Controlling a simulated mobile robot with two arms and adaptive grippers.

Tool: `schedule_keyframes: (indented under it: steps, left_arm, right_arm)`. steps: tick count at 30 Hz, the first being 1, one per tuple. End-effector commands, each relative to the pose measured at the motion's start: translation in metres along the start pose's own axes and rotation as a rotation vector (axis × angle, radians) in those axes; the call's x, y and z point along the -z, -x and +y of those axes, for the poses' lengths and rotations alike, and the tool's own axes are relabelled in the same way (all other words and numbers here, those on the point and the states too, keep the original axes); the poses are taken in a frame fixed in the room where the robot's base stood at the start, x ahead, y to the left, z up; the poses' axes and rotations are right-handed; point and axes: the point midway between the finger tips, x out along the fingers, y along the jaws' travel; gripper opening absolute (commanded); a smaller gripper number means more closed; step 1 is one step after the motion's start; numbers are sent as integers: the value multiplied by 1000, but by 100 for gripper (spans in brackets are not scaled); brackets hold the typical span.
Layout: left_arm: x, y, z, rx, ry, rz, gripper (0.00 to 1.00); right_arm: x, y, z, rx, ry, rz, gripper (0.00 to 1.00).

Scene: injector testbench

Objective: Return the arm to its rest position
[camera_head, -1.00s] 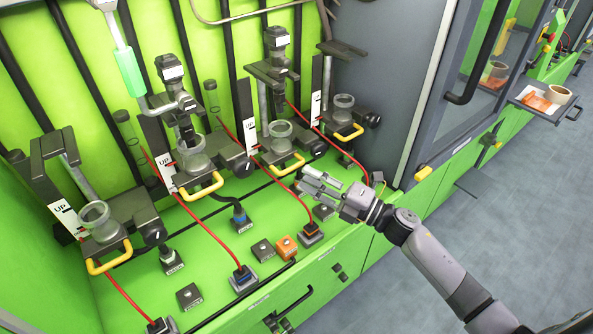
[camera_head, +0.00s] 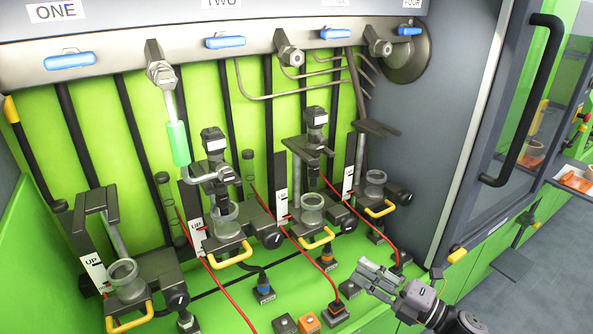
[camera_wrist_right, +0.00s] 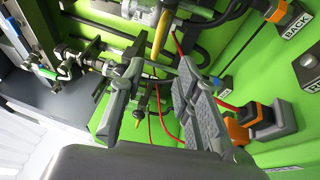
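My right gripper (camera_head: 376,281) is at the lower right of the head view, in front of the bench's right end and above its green top. In the right wrist view its two fingers (camera_wrist_right: 165,105) stand apart with nothing between them, so it is open and empty. The injector testbench (camera_head: 105,148) has a green back panel and several stations with glass cups and yellow handles. My left gripper is not in the head view.
An orange button box (camera_head: 306,322) and a plug with a red cable (camera_head: 335,311) stand near the gripper. A grey cabinet door with a black handle (camera_head: 541,90) is at the right. Grey floor (camera_head: 520,300) is free at the lower right.

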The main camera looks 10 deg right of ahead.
Motion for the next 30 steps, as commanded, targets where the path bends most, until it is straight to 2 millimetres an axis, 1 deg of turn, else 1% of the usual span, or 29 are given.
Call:
schedule_keyframes:
  steps: [4, 8, 12, 14, 16, 17, 20, 23, 24, 27, 30]
  left_arm:
    - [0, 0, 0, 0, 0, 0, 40]
    - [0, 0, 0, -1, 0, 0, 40]
    - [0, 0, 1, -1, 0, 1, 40]
    - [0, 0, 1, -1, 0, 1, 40]
    - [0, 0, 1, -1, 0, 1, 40]
    - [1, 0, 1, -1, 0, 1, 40]
    - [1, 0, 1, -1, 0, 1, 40]
    - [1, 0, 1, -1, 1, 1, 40]
    - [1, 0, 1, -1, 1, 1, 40]
    - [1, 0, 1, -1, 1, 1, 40]
    - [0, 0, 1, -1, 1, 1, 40]
  right_arm:
    - [-3, -4, 0, -6, -65, -89, 30]
    - [-13, -4, -5, -4, -216, -287, 30]
    - [-19, 8, -21, 23, -440, -540, 30]
    - [-18, 18, -31, 45, -543, -646, 30]
    - [-12, 31, -44, 78, -663, -765, 30]
    - [-8, 37, -50, 94, -716, -814, 30]
    - [12, 60, -71, 163, -891, -974, 30]
    - [43, 84, -89, 252, -1064, -1123, 30]
    - [57, 94, -95, 290, -1127, -1176, 30]
    - [90, 114, -105, 382, -1255, -1286, 30]
    - [119, 130, -109, 464, -1350, -1364, 30]
